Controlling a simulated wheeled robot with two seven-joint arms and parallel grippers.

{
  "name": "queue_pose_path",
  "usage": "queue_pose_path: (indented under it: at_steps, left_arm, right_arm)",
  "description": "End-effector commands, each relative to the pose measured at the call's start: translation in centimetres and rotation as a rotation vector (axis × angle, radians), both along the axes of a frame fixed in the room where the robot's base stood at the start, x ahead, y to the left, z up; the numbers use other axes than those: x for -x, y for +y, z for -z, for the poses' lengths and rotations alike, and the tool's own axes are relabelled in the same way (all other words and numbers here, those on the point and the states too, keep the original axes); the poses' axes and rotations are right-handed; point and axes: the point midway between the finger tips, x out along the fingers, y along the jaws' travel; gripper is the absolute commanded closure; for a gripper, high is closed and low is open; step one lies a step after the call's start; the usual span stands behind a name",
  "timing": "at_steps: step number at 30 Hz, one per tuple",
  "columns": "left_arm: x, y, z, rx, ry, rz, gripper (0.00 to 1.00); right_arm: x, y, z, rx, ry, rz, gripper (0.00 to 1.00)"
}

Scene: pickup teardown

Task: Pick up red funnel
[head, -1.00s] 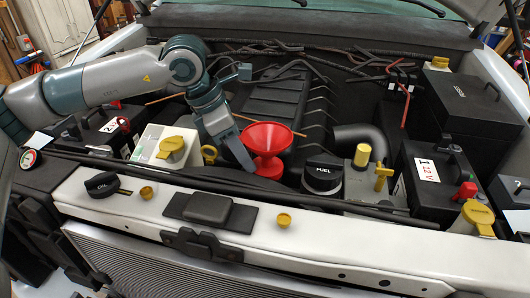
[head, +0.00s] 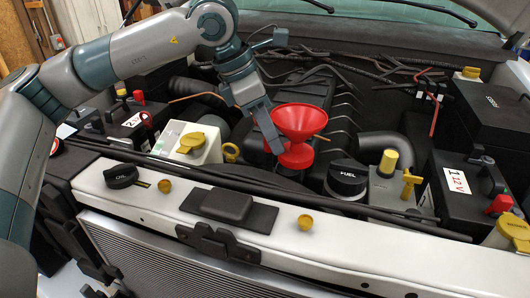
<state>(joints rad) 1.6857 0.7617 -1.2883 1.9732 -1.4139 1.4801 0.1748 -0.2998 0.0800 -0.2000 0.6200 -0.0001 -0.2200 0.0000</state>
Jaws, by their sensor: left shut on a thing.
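The red funnel (head: 299,122) is upright in the engine bay, its wide mouth facing up, left of the black FUEL cap (head: 347,178). My left gripper (head: 272,140) reaches down from the upper left and is shut on the funnel at its left side. One finger shows against the funnel's left side; the other finger is hidden. I cannot tell whether the funnel's base is clear of the surface under it. My right gripper is not in view.
A white tank with a yellow cap (head: 190,142) stands left of the funnel. A yellow-capped reservoir (head: 389,163) and battery 1 (head: 470,180) stand to the right. The front beam (head: 330,228) crosses below, with an OIL cap (head: 121,175) on it. Dark cables run behind.

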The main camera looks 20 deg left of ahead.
Motion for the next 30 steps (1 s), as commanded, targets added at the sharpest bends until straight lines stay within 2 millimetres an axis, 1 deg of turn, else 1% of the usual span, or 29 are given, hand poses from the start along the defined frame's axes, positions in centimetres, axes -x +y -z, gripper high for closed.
queue_pose_path:
  at_steps: [1, 6, 12, 15, 21, 30]
  left_arm:
    - [0.5, -1.0, -0.1, -0.001, -0.005, 0.007, 1.00]
    - [1.8, -4.1, -2.2, 0.000, -0.005, 0.006, 1.00]
    - [3.3, -7.0, -4.3, -0.001, -0.003, 0.003, 1.00]
    - [3.7, -8.0, -5.1, 0.000, -0.002, 0.001, 1.00]
    - [4.2, -9.0, -5.9, -0.001, 0.000, 0.000, 1.00]
    - [4.2, -9.0, -6.0, 0.000, 0.000, -0.001, 1.00]
  right_arm:
    - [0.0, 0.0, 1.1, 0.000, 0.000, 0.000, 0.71]
    - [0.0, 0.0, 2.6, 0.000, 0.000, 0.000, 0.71]
    - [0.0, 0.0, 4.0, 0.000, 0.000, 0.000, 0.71]
    - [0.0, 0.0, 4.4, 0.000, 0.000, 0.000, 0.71]
    - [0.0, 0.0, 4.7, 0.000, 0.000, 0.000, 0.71]
    - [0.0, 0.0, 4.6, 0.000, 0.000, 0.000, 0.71]
